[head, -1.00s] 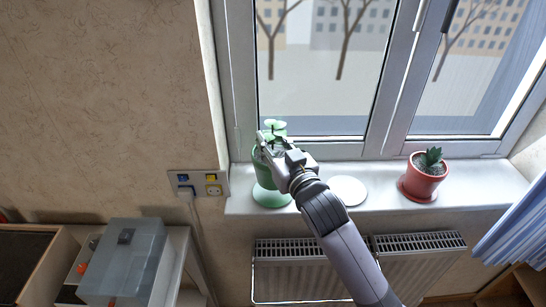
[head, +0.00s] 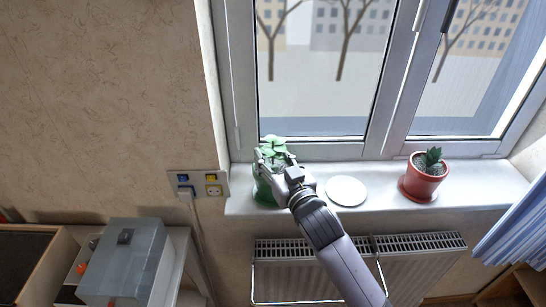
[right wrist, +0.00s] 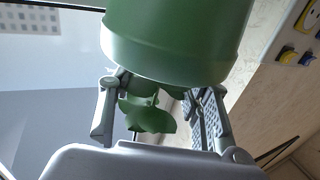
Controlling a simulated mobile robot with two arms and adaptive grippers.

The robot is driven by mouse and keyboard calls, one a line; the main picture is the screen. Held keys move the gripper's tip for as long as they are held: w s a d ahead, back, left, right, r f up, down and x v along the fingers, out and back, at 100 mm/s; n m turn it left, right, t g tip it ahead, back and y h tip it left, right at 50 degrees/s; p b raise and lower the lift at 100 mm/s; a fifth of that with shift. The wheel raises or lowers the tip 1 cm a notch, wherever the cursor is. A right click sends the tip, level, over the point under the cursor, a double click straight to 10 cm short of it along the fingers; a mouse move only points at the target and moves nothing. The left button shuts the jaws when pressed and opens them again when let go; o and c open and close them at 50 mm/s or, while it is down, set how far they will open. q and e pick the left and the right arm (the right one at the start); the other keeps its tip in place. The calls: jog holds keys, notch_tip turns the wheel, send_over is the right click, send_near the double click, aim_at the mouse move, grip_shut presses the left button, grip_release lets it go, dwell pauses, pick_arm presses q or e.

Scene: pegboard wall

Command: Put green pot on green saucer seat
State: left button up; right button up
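The green pot (head: 262,187) with a leafy plant (head: 273,146) is at the left end of the window sill, upright as far as I can tell. It sits low over the green saucer (head: 265,204), appearing to rest on it; my arm and the pot hide most of the saucer. My right gripper (head: 275,162) has its fingers on both sides of the pot's upper part and appears closed on it. In the right wrist view the pot (right wrist: 180,35) fills the top, with leaves between the fingers. My left gripper is out of view.
A white saucer (head: 346,191) lies empty on the sill (head: 380,195) just right of my gripper. A red pot with a succulent (head: 425,178) stands further right. The window is behind, a radiator (head: 300,275) below, and sockets (head: 199,184) on the wall left.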

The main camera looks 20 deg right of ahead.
jog(key=shift+o, duration=0.3)
jog(key=shift+r, duration=0.2)
jog(key=s+d+b, duration=0.1)
jog(key=s+b, duration=0.1)
jog(key=s, duration=1)
jog(key=shift+d, duration=0.2)
jog(key=shift+f, duration=0.1)
